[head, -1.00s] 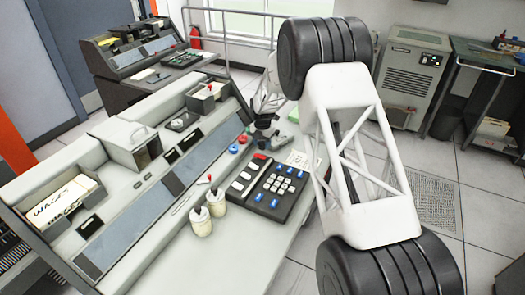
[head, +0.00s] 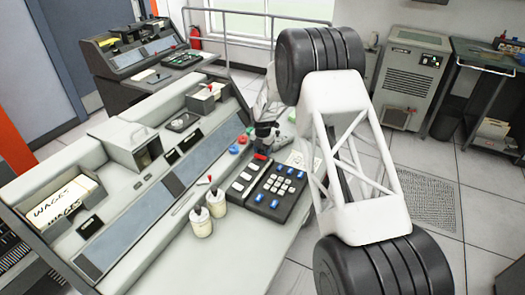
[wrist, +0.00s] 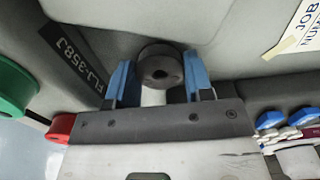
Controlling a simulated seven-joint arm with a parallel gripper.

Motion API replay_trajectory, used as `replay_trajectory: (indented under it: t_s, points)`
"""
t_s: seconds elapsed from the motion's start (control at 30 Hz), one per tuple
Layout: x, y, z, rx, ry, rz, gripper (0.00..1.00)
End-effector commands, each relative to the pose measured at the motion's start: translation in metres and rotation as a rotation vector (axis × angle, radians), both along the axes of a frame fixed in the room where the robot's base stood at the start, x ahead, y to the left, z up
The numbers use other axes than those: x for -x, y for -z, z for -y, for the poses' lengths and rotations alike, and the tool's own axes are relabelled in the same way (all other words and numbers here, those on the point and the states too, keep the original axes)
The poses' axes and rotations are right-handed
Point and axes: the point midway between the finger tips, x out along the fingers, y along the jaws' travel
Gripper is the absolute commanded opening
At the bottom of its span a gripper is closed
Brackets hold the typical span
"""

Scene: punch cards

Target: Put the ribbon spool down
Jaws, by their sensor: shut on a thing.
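Grey console surface lies close behind the spool; I cannot tell whether the two touch. In the head view my gripper (head: 266,139) is low over the console's far right end, beside the keypad, and the spool cannot be made out there.
The keypad (head: 268,187) and a paper card (wrist: 300,30) are close to my gripper. A red round part (wrist: 61,127) and a green one (wrist: 14,86) are at left in the wrist view. The console's front right top is clear.

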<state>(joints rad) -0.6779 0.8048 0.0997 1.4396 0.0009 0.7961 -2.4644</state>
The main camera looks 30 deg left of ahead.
Motion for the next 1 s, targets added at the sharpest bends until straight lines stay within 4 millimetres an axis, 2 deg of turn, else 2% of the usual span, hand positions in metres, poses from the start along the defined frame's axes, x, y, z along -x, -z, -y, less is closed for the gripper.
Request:
replay_trajectory:
  t_s: [0.2,0.23,0.4,0.77,1.0]
  points:
    - [0.0,0.003,0.0,0.0,0.0,0.0,0.25]
    - [0.0,0.003,0.0,0.0,0.0,0.0,0.5]
    - [0.0,0.003,0.0,0.0,0.0,0.0,0.73]
    - [0.0,0.001,0.0,0.0,0.0,0.0,0.73]
    - [0.0,-0.016,0.0,-0.001,0.0,0.001,0.73]
